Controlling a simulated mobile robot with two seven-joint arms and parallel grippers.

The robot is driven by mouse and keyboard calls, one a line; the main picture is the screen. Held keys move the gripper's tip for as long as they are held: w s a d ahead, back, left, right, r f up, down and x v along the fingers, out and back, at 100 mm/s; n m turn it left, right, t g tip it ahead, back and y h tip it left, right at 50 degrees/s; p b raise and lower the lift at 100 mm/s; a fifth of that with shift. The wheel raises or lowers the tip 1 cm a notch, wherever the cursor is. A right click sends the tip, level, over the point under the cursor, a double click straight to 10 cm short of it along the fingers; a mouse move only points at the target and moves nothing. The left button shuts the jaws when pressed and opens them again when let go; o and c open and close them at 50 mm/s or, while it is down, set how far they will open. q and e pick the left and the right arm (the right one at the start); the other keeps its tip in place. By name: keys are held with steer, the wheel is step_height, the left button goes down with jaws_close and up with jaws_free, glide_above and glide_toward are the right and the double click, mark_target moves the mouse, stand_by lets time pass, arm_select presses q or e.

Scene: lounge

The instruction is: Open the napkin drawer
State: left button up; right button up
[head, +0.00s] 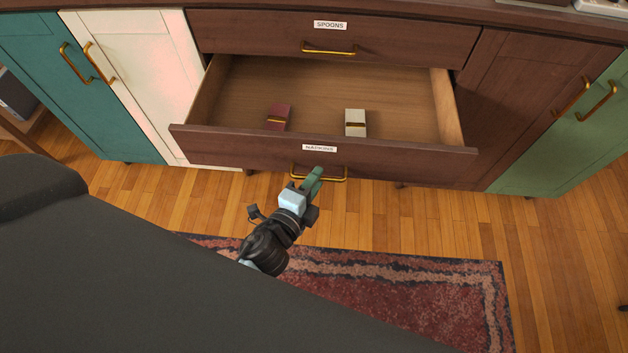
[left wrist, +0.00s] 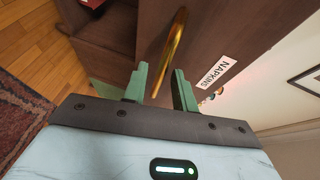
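The napkin drawer (head: 400,154), labelled NAPKINS, is pulled well out of the dark wood cabinet. A maroon bundle (head: 278,117) and a cream bundle (head: 355,123) lie inside it. Its brass handle (head: 338,180) is on the lower front; it also shows in the left wrist view (left wrist: 174,48). My left gripper (head: 314,179) is at this handle. In the left wrist view its green fingers (left wrist: 160,90) stand apart with the handle passing between them, and a gap shows beside the bar. My right gripper is not in view.
A shut drawer labelled SPOONS (head: 400,38) is directly above. Teal (head: 75,100), white (head: 140,60) and green (head: 560,150) cabinet doors flank the unit. A red patterned rug (head: 420,300) lies on the wood floor in front. My dark body hides the lower left.

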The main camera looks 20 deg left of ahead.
arm_select(q)
steer(key=shift+s, duration=0.1)
steer(key=shift+v, duration=3.85)
